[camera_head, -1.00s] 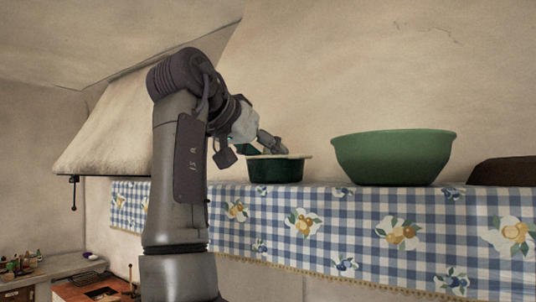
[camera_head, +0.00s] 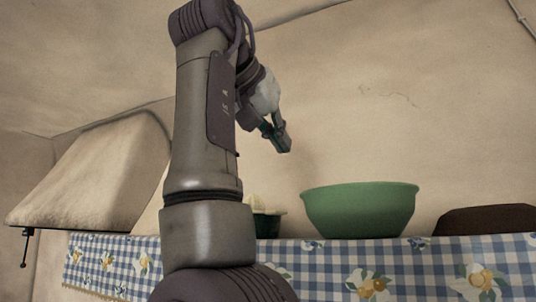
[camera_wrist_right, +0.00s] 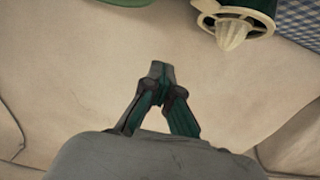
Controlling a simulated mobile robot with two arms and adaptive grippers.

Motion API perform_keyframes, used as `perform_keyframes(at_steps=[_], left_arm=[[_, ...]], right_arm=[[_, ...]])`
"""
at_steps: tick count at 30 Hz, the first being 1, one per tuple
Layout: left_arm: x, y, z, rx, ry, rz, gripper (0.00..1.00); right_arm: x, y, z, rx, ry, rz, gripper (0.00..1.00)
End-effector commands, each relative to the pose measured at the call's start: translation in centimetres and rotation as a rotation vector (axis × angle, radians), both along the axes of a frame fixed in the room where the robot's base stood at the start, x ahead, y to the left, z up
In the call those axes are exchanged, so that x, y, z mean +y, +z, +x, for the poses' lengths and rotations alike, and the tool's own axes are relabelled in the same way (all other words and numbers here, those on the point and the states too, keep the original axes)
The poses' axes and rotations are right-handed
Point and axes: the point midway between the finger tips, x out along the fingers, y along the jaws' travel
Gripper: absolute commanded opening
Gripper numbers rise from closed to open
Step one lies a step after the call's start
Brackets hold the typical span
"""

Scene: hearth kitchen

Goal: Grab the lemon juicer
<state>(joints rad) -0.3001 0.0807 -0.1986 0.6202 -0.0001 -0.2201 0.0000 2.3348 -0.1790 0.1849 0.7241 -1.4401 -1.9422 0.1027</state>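The lemon juicer (camera_head: 267,224) has a dark green body and a cream top. It stands on the cloth-covered shelf, partly hidden behind my arm in the head view. In the right wrist view the juicer (camera_wrist_right: 232,33) is at the upper right, with its cream ribbed cone and rim showing, cut off by the top edge. My right gripper (camera_head: 284,146) is above the juicer and apart from it, near the wall. In the wrist view the fingertips (camera_wrist_right: 158,71) meet, with nothing seen between them. My left gripper is in neither view.
A large green bowl (camera_head: 359,211) stands right of the juicer on the shelf, which has a blue checked cloth (camera_head: 330,275). A dark brown object (camera_head: 487,221) is farther right. A pale hood (camera_head: 100,180) is at left. The plain wall (camera_head: 400,130) is behind.

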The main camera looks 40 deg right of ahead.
Motion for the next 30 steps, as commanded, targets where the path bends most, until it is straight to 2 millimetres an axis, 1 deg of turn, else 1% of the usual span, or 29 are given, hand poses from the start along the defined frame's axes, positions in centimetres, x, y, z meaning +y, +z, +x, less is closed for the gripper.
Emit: perform_keyframes(at_steps=[8,9,11,15,23,30], left_arm=[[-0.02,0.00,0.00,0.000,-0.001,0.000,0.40],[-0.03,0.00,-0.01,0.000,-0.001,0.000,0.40],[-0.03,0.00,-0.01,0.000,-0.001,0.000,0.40],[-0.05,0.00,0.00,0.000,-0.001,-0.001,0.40],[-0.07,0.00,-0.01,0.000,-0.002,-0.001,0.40],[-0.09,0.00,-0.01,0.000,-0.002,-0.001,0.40]], right_arm=[[-0.02,0.10,-0.14,0.000,0.000,0.000,0.00],[-0.02,0.10,-0.14,0.000,0.000,-0.001,0.03],[-0.02,0.10,-0.14,0.000,0.000,-0.001,0.13],[-0.02,0.10,-0.14,-0.001,0.000,-0.001,0.36],[-0.01,0.10,-0.13,-0.001,0.000,-0.001,0.80],[0.00,0.10,-0.14,-0.001,0.000,-0.001,0.80]])
